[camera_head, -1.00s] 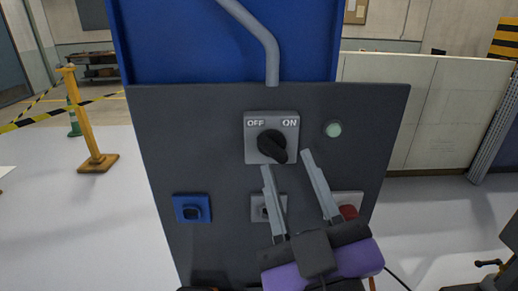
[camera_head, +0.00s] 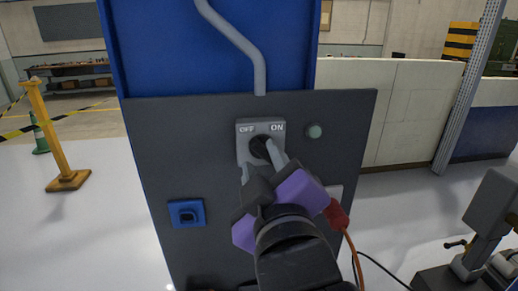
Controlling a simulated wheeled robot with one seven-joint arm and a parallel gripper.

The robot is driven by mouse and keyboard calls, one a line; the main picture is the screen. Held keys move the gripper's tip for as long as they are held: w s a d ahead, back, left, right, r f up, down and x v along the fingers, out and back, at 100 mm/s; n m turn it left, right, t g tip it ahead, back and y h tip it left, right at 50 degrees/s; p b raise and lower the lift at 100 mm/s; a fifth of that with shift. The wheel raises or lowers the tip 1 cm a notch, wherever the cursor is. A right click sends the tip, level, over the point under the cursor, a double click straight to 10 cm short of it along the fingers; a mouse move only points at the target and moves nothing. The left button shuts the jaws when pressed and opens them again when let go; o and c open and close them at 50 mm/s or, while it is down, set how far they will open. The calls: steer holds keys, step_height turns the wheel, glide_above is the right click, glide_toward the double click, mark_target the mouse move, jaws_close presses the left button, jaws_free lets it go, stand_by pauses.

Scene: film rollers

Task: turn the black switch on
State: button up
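The black switch (camera_head: 258,147) is a rotary knob on a light grey plate (camera_head: 245,130) marked OFF at left and ON at right. The plate is on the dark grey panel of a blue cabinet. My gripper (camera_head: 259,157) is at the knob, with one finger at its lower left and the other at its right. The fingers are apart and look open around the knob; I cannot tell whether they touch it. The knob's lower part is hidden by the fingers, so its exact angle is unclear.
A pale green round lamp (camera_head: 314,131) sits right of the switch. A blue socket (camera_head: 186,213) is at lower left. A red plug-like part (camera_head: 337,213) with an orange cable is right of my gripper. A yellow barrier post (camera_head: 55,135) stands at far left.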

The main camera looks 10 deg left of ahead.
mark_target(259, 150)
steer(key=shift+x, duration=1.9)
jaws_close()
